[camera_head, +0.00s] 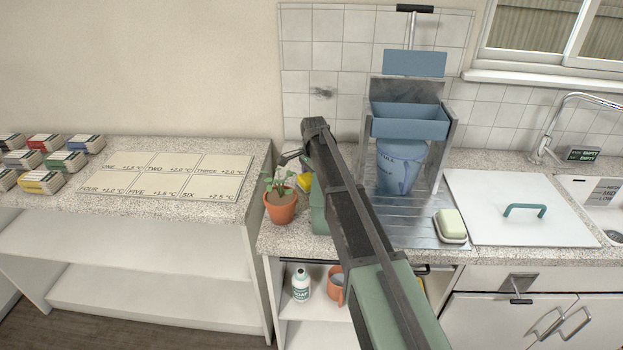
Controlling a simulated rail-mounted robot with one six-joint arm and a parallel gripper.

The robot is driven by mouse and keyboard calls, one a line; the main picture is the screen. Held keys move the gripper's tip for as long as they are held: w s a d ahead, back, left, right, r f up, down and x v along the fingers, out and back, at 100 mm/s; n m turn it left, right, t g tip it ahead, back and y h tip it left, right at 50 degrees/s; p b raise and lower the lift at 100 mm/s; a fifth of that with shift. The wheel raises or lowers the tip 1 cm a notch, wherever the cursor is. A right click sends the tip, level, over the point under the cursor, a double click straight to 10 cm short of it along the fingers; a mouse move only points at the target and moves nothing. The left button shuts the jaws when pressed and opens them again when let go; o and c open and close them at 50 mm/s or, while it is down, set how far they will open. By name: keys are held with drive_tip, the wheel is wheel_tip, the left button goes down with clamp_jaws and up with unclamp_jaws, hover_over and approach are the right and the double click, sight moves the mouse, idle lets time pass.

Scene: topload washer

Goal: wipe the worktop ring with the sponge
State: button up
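A small yellow block (305,182), which may be the sponge, shows between the potted plant and my arm. It is partly hidden, and I cannot tell whether it is held or resting on the worktop. The speckled worktop (290,240) runs around the sink area. I cannot make out a ring mark on its visible parts; my arm covers some of it. My gripper is mostly hidden by my arm. Only a dark metal part (290,157), perhaps of the gripper, shows above the plant, and its opening cannot be seen.
A potted plant (280,206) stands close left of my arm. A blue bucket (399,166) stands under a metal frame with a blue tray (409,122). A pale bar in a dish (451,224) and a white lid with a green handle (500,232) lie to the right.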

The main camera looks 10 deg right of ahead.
drive_tip(key=w, duration=0.1)
drive_tip(key=w+d, duration=0.1)
drive_tip(key=w, duration=0.1)
drive_tip(key=shift+w, duration=0.1)
drive_tip(key=shift+s+d, duration=0.25)
drive_tip(key=shift+d, duration=0.2)
drive_tip(key=shift+s+d, duration=0.2)
drive_tip(key=shift+d, duration=0.25)
drive_tip(key=shift+s+a, duration=0.25)
drive_tip(key=shift+s, duration=0.75)
drive_tip(key=shift+s+a, duration=0.2)
drive_tip(key=shift+s, duration=0.75)
drive_tip(key=shift+w, duration=0.1)
wheel_tip(320, 180, up, 6)
drive_tip(key=p, duration=0.6)
wheel_tip(320, 180, up, 3)
drive_tip(key=p, duration=0.3)
drive_tip(key=shift+r, duration=0.15)
